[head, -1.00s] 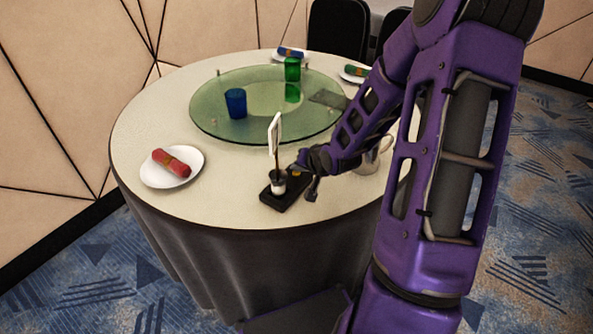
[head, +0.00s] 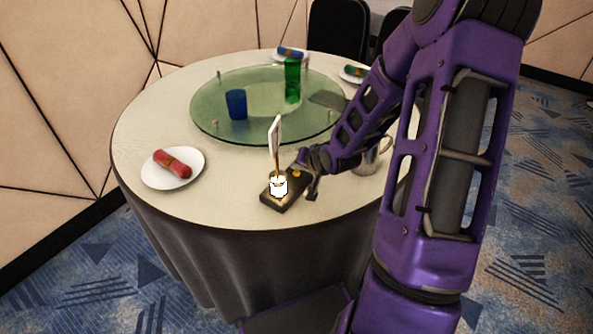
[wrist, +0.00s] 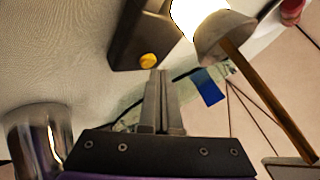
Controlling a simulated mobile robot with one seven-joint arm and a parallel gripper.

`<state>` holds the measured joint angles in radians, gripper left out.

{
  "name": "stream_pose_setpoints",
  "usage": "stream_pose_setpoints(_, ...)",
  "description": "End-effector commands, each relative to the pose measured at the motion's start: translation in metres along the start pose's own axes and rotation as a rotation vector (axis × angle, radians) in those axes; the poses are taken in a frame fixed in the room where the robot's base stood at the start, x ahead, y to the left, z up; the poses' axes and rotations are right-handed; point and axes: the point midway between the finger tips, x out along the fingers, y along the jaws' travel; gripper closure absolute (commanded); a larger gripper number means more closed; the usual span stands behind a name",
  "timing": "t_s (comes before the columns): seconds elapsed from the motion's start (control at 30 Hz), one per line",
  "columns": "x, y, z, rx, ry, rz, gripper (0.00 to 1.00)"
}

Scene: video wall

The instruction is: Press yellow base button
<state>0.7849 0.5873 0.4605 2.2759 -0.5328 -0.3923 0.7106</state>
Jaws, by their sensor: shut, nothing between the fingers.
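The yellow button (head: 296,174) sits on the dark base (head: 271,203) near the front of the round table. The small white cup-like lamp (head: 279,188) on the same base glows brightly. In the wrist view the yellow button (wrist: 148,61) is just beyond the tips of my shut, empty gripper (wrist: 159,73), slightly to their left. The lamp (wrist: 186,14) glows at the top of that view. In the head view my gripper (head: 309,190) is beside the base's right end. A gap to the button shows, but its exact size is hard to tell.
A metal jug (head: 370,158) is right of my gripper. The glass turntable (head: 205,120) with a blue cup (head: 236,104) and green glass (head: 292,80) is behind. A plate (head: 150,172) lies left.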

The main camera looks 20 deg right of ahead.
Motion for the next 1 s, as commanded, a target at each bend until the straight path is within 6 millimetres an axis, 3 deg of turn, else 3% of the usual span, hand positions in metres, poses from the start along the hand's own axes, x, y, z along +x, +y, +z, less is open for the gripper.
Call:
stream_pose_setpoints(0.7, -0.041, -0.03, -0.03, 0.001, 0.001, 0.0, 1.0)
stream_pose_setpoints(1.0, -0.042, -0.03, -0.031, 0.0, 0.001, 0.0, 1.0)
